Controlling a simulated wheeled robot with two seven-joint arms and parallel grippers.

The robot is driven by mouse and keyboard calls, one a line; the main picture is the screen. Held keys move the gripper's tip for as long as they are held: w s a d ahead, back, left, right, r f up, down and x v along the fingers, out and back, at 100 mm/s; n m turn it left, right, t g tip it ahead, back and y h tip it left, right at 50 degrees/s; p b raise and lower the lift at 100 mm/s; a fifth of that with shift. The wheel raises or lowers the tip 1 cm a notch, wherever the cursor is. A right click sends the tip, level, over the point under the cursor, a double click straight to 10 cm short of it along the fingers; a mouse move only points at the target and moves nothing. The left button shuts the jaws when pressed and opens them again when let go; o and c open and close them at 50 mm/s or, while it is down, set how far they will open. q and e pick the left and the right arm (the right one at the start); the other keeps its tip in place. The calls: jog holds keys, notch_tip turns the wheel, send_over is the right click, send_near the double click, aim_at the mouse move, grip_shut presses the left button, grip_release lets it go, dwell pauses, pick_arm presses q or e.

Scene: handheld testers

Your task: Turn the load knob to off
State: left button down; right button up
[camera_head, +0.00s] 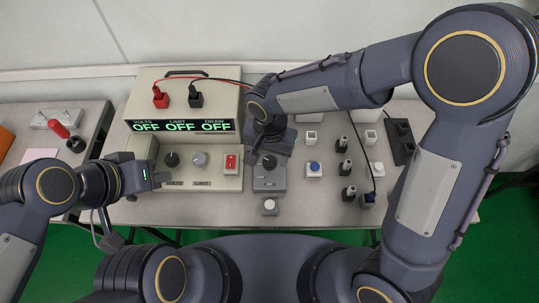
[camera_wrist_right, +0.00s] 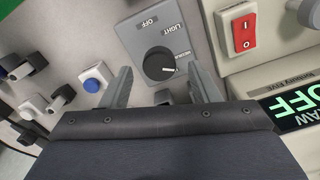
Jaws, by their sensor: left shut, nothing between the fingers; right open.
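The load knob is a round black knob (camera_head: 269,162) on a small grey box (camera_head: 270,183) at the middle of the bench. In the right wrist view the knob (camera_wrist_right: 158,64) has a white pointer line aimed to the right, near the partly readable medium label. The OFF and LIGHT labels sit on the box face (camera_wrist_right: 148,36). My right gripper (camera_wrist_right: 161,70) is open, its fingertips on either side of the knob in the picture; I cannot tell whether they touch it. My left gripper (camera_head: 162,179) is shut and empty, at the left of the power supply's front panel.
The beige supply (camera_head: 183,106) shows OFF on its displays and carries red and black plugs. Its panel has two knobs and a red rocker switch (camera_head: 231,162). Right of the load box stand a blue button (camera_head: 314,167) and several black toggles. A small white-topped button (camera_head: 270,206) is in front.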

jog(key=shift+f, duration=0.7)
jog(key=c, duration=1)
